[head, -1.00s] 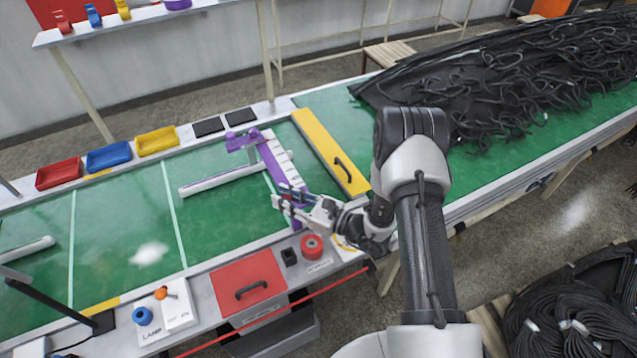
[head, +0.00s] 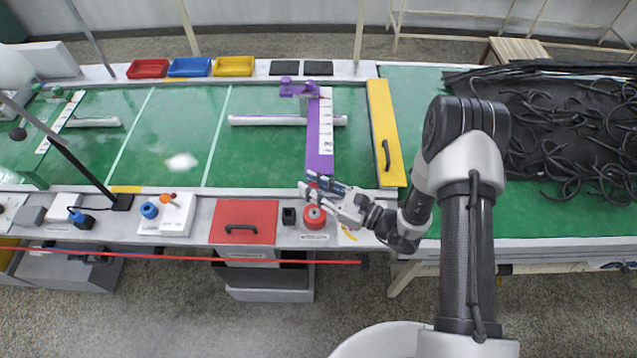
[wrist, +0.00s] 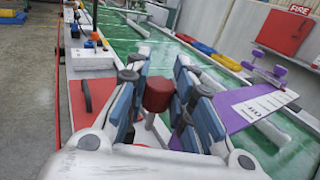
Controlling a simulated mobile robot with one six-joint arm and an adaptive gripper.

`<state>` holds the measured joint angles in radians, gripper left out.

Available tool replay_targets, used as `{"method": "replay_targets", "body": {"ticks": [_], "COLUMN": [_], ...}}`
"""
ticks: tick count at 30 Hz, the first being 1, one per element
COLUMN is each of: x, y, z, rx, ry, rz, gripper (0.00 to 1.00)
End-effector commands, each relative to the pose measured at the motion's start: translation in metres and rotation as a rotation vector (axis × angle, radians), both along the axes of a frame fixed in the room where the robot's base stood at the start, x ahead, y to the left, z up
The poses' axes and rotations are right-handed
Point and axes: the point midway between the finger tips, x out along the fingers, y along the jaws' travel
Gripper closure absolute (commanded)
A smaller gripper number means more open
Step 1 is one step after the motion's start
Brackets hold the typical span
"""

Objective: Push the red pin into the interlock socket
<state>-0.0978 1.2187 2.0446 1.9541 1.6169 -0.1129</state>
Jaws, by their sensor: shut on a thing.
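The red pin (wrist: 158,93) stands between the blue-padded fingers of my gripper (wrist: 160,108) in the wrist view, and the gripper is shut on it. In the head view my gripper (head: 318,184) is over the bench's front edge, by the near end of the purple plate, with a bit of red at its fingertips. A small black block (head: 289,215), apparently the interlock socket, sits on the front ledge, lower left of the gripper. Beside it is a round red knob (head: 314,216) above a label.
The purple plate (head: 319,150) with white labels lies behind the gripper. A yellow panel (head: 385,125) with a black handle is to its right. A red lid (head: 243,222) with a handle is left of the black block. A red cord (head: 200,258) runs along the front.

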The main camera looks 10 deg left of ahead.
Motion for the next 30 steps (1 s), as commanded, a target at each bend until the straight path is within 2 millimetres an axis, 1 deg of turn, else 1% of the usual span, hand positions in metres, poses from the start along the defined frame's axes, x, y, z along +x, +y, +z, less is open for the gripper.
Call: {"method": "replay_targets", "body": {"ticks": [7, 11, 24, 30], "x": [0.000, 0.000, 0.000, 0.000], "y": [-0.001, -0.001, -0.001, -0.001], "z": [-0.001, -0.007, -0.047, -0.058], "rx": [0.000, 0.000, 0.000, 0.000], "ry": [0.000, 0.000, 0.000, 0.000], "rz": [-0.003, -0.003, -0.003, -0.003], "gripper": [1.00, 1.00, 1.00, 1.00]}}
